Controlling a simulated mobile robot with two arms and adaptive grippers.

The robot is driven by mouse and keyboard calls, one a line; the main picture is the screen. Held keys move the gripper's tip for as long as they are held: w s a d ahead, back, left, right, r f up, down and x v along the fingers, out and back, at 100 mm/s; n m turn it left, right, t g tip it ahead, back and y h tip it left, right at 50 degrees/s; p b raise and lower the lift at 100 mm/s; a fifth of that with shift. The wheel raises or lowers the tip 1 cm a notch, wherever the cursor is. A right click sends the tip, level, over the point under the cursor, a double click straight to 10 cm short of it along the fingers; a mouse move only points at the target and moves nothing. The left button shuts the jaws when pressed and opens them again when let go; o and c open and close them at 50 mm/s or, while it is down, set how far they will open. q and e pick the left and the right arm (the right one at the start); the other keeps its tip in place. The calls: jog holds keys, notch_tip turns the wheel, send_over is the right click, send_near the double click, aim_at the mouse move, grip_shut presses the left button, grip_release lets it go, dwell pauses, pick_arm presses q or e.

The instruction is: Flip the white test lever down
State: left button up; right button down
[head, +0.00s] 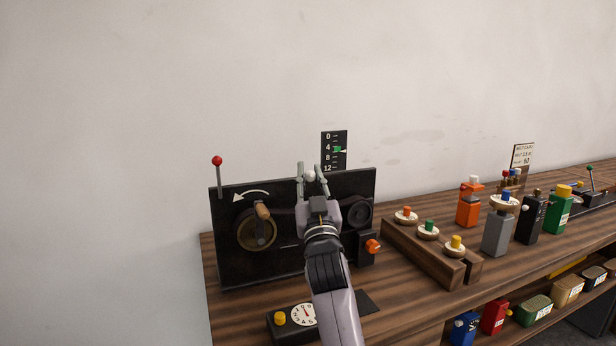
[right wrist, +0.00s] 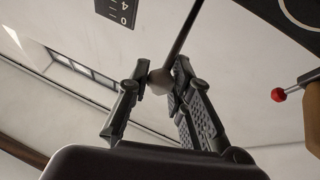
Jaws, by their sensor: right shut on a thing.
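The white test lever's round knob (head: 310,176) shows at the top edge of the black test panel (head: 283,187), between my right gripper's fingers. My right gripper (head: 313,173) reaches up in front of the panel and is shut on the knob. In the right wrist view the pale knob (right wrist: 160,80) sits between the two fingers, with its thin dark rod (right wrist: 182,35) running away from it. The rod is hidden behind my gripper in the head view. My left gripper is not in view.
A red-knobbed lever (head: 217,161) stands at the panel's left, above a crank wheel (head: 257,230). A scale with a green pointer (head: 334,150) rises behind. A dial box (head: 292,320) lies in front on the wooden bench. A wooden block with coloured knobs (head: 428,250) is to the right.

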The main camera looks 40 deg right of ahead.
jog(key=shift+s+f+b, duration=0.15)
jog(key=shift+f+b, duration=0.1)
jog(key=shift+f, duration=0.55)
jog(key=shift+s+f+b, duration=0.15)
jog(key=shift+f+b, duration=0.05)
jog(key=shift+f, duration=0.55)
jog(key=c, duration=1.9)
grip_release()
jog(key=o, duration=0.4)
jog(key=shift+w+d, duration=0.1)
jog(key=shift+w, duration=0.1)
jog(key=shift+o, duration=0.4)
jog(key=shift+s+r, duration=0.2)
jog(key=v, duration=1.2)
jog(key=shift+a, duration=0.2)
